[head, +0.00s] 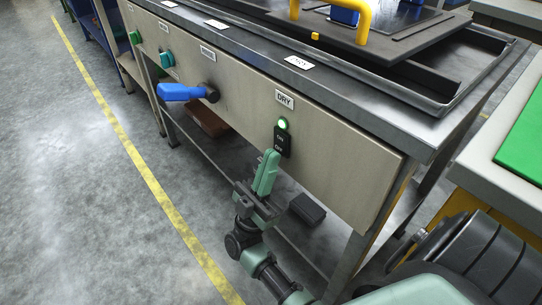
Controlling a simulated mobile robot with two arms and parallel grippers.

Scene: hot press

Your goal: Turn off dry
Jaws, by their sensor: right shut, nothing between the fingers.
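The DRY switch (282,141) is a black rocker marked ON and OFF on the front panel of the press bench. A green lamp (283,124) glows just above it, under the DRY label (285,99). My right gripper (270,156) is shut and empty, its green fingers pointing up just left of the lower OFF end of the switch. I cannot tell whether the fingertips touch it. My left gripper is not in view.
A blue lever handle (182,92) sticks out from the panel on the left, with a teal knob (167,59) and a green button (135,38) beyond. The press plate with a yellow handle (365,22) is on top. Floor at left is clear.

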